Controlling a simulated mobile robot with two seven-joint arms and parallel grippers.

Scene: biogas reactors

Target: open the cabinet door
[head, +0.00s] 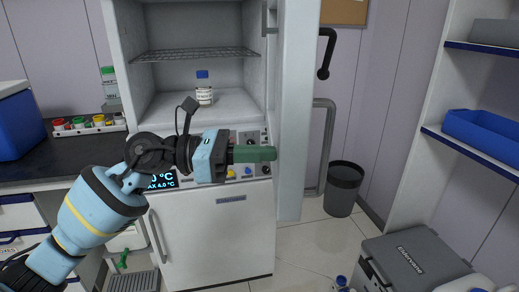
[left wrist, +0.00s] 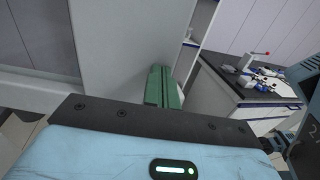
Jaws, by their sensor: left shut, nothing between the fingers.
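The cabinet (head: 216,214) is a white fridge-like unit. Its upper door (head: 297,115) stands swung wide open at the right, seen nearly edge-on, leaving the upper compartment exposed. A handle (head: 271,17) shows near the top by the door. The lower front is closed and has a vertical handle at its left. My left gripper (head: 268,154) has green fingers, shut and empty, pointing right in front of the control panel and close to the open door. In the left wrist view the shut fingers (left wrist: 161,86) show against a pale panel; contact is unclear. My right gripper is out of view.
A dark bin (head: 343,188) stands right of the door. A grey case (head: 415,262) is at lower right by white shelves (head: 432,95).

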